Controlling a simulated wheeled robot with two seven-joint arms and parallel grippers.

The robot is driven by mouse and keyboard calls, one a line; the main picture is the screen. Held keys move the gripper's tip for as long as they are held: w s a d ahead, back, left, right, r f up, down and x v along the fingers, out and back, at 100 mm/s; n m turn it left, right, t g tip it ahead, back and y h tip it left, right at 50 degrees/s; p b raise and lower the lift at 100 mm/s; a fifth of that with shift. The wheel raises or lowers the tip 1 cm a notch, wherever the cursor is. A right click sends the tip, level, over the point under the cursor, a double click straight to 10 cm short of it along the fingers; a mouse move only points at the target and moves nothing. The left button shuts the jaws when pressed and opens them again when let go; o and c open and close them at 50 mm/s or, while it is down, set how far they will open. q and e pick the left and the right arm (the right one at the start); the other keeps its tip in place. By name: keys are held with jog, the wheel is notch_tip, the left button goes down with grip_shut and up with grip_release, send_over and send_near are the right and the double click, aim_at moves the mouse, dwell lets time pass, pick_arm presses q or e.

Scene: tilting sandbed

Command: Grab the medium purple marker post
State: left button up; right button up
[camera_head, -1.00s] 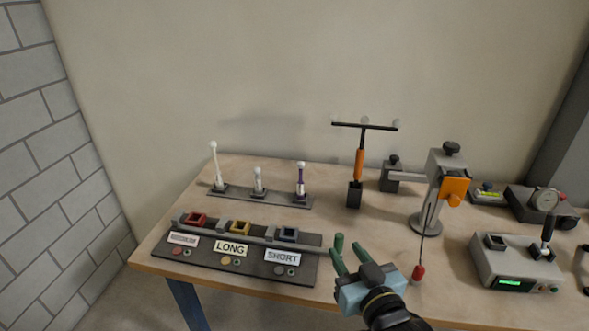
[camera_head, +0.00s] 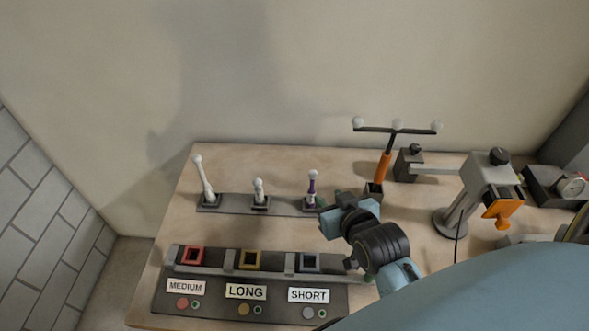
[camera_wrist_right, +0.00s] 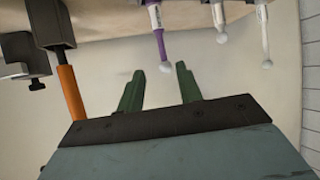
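The purple marker post (camera_head: 312,189) stands upright at the right end of the dark rack strip (camera_head: 231,206), with a white ball on top. In the wrist view the purple post (camera_wrist_right: 159,42) hangs in from the top edge, its ball just ahead of the gap between my fingers. My right gripper (camera_head: 323,205) is just right of the post in the head view. In the wrist view its two green fingers (camera_wrist_right: 159,75) are spread open with nothing between them. In the head view the fingers are mostly hidden behind the gripper body. My left gripper is not in view.
A tall white post (camera_head: 205,181) and a short white post (camera_head: 259,191) share the rack. An orange-handled T-bar (camera_head: 383,168) stands close behind my right gripper. In front lies a dark panel (camera_head: 270,304) labelled MEDIUM, LONG and SHORT. A grey clamp stand (camera_head: 477,190) is at right.

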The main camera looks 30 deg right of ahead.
aim_at(313, 183)
jog(key=shift+r+b+x, duration=0.15)
jog(key=shift+b+x, duration=0.2)
jog(key=shift+x, duration=2.8)
jog(key=shift+r+b+x, duration=0.1)
jog(key=shift+b+x, duration=0.25)
jog(key=shift+x, duration=2.8)
jog(key=shift+w+a, duration=0.15)
grip_shut()
